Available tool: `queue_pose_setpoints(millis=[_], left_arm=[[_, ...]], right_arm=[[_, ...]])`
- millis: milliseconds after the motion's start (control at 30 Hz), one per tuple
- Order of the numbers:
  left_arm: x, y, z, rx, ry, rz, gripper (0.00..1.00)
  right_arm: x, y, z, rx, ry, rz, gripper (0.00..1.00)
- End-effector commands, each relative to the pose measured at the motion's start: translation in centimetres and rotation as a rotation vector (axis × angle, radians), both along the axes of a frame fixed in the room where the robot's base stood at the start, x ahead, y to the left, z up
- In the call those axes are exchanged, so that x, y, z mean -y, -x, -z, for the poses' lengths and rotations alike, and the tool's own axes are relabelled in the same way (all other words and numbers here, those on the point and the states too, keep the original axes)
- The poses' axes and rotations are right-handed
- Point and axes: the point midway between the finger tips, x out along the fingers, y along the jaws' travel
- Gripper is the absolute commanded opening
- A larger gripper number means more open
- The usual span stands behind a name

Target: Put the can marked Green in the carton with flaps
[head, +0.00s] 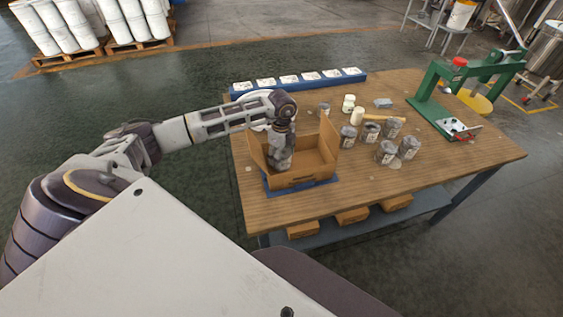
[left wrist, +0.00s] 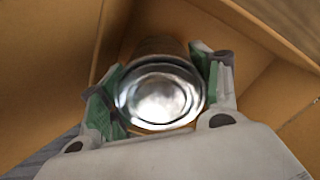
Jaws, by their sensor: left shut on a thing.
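The carton with flaps (head: 315,163) stands open on the near left part of the wooden table, on a blue mat (head: 270,187). My left gripper (head: 281,160) reaches down into the carton from above. In the left wrist view, my left gripper (left wrist: 160,95) is shut on a metal can (left wrist: 160,98), with a green-padded finger on each side of it. The can's shiny round end faces the camera and carton walls surround it. Its label is hidden, so I cannot read its mark. I cannot tell whether the can touches the carton floor. My right gripper is not in view.
A blue rack with white cards (head: 298,83) lines the back edge. A green press (head: 465,85) stands at the right. The front right tabletop (head: 440,165) is clear.

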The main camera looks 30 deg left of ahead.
Motion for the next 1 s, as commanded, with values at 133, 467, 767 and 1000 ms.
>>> queue_pose_setpoints(millis=[133,467,767,1000], left_arm=[[0.0,0.0,0.5,0.000,0.001,0.000,0.24],[0.0,0.0,3.4,0.001,0.000,-0.001,0.24],[0.0,0.0,3.7,0.002,0.000,0.000,0.24],[0.0,0.0,4.0,0.000,0.000,0.000,0.68]], right_arm=[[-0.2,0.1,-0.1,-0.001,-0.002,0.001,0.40],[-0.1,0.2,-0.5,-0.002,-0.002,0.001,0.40],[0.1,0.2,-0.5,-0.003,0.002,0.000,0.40],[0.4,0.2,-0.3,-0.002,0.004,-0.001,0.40]])
